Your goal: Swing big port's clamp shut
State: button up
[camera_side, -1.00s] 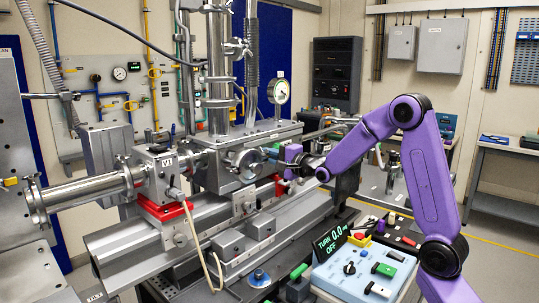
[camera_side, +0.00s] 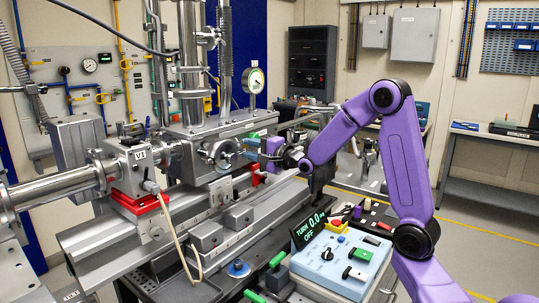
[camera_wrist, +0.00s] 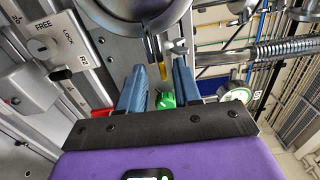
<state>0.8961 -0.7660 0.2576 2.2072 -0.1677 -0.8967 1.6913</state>
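The big port (camera_side: 222,154) is a round steel flange on the front of the chamber block in the side view. In the wrist view a large round steel flange (camera_wrist: 135,10) fills the top middle. Slim metal parts and a yellow-tipped piece (camera_wrist: 161,72) hang at its lower edge; I cannot tell clearly which part is the clamp or how far it stands open. My gripper (camera_wrist: 160,72) has its two blue fingers apart, just below that edge. In the side view my gripper (camera_side: 252,146) is right beside the port. A green part (camera_wrist: 166,100) shows between the fingers.
A grey block marked FREE and LOCK (camera_wrist: 52,42) and a red part (camera_wrist: 102,113) lie left in the wrist view. A dial gauge (camera_wrist: 234,92) is at right. A control box (camera_side: 330,265) and display (camera_side: 308,230) stand in front of the rail.

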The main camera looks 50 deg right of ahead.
jog(key=s, duration=0.9)
jog(key=shift+s, duration=0.35)
jog(key=s+a+f+n+g+y, duration=0.2)
jog(key=s+a+f+n+g, duration=0.25)
jog(key=a+n, duration=0.35)
jog(key=s+a+f+n+g+y, duration=0.2)
jog(key=s+a+f+n+g, duration=0.3)
jog(key=a, duration=0.5)
jog(key=s+f+n+g+h, duration=0.1)
jog(key=s+n+g, duration=0.3)
jog(key=s+n, duration=0.5)
jog(key=s+a+f+n+g+h, duration=0.1)
jog(key=s+n+g, duration=0.3)
jog(key=s+n, duration=0.4)
jog(key=s+f+h, duration=0.1)
jog(key=s, duration=0.3)
jog(key=shift+s+a+f+n+h, duration=0.2)
jog(key=shift+a+n+h, duration=0.1)
jog(key=shift+n, duration=0.1)
jog(key=shift+w, duration=0.1)
